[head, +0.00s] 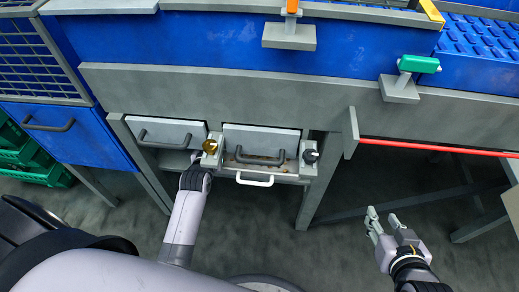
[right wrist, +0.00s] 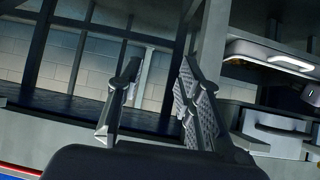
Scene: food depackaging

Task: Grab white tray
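A tray-like shelf (head: 228,171) with a white front handle (head: 256,181) sits below the grey drawers of the blue and grey machine in the head view. Small brownish bits show on it. My left arm reaches up to just left of this handle and ends in a dark joint; no left fingers can be made out. My right gripper (head: 384,221) is to the right of the tray and well apart from it, over the floor. Its two fingers are spread and empty, as the right wrist view (right wrist: 153,98) also shows.
A red bar (head: 435,147) runs at right. Green crates (head: 33,160) stand at left. Floor below is open.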

